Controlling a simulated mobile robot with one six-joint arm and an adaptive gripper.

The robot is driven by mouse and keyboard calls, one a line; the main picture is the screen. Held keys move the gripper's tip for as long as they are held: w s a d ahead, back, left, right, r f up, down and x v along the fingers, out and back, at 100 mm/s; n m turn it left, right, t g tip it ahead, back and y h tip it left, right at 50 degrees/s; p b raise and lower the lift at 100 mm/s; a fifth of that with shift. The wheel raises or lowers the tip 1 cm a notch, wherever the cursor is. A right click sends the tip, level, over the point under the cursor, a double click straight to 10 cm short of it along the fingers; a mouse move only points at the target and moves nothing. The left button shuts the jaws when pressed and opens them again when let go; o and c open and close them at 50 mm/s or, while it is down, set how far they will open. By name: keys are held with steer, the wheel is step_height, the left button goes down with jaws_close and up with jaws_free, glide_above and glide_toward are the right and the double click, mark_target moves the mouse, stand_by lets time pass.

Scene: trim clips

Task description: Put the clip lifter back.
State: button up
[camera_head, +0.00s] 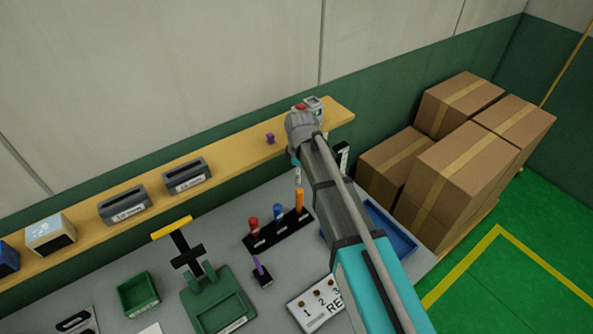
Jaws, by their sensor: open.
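A black rack (280,233) on the grey bench holds a red-handled tool (253,225), a blue-handled tool (279,212) and an orange-handled tool (299,201) upright. A purple-handled tool (258,266) stands tilted in a small black holder (262,280) in front of the rack. I cannot tell which tool is the clip lifter. My gripper (341,158) hangs below my wrist, over the back right of the bench near the shelf. It is open, mostly hidden behind my arm, and I see nothing held in it.
A wooden shelf (235,150) along the wall carries grey bins and a small purple item (270,138). A green press-like fixture (218,300), a green tray (138,294), a numbered white block (317,303) and a blue tray (390,228) occupy the bench. Cardboard boxes (463,185) stand right.

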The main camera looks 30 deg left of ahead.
stand_by(0.9)
steer(key=s+d+m, duration=0.2)
steer(key=d+m, duration=0.8)
steer(key=d, duration=1.3)
steer(key=s+d+m, duration=0.2)
steer(key=d+m, duration=0.9)
steer(key=d, duration=1.3)
steer(key=shift+d+m, duration=0.3)
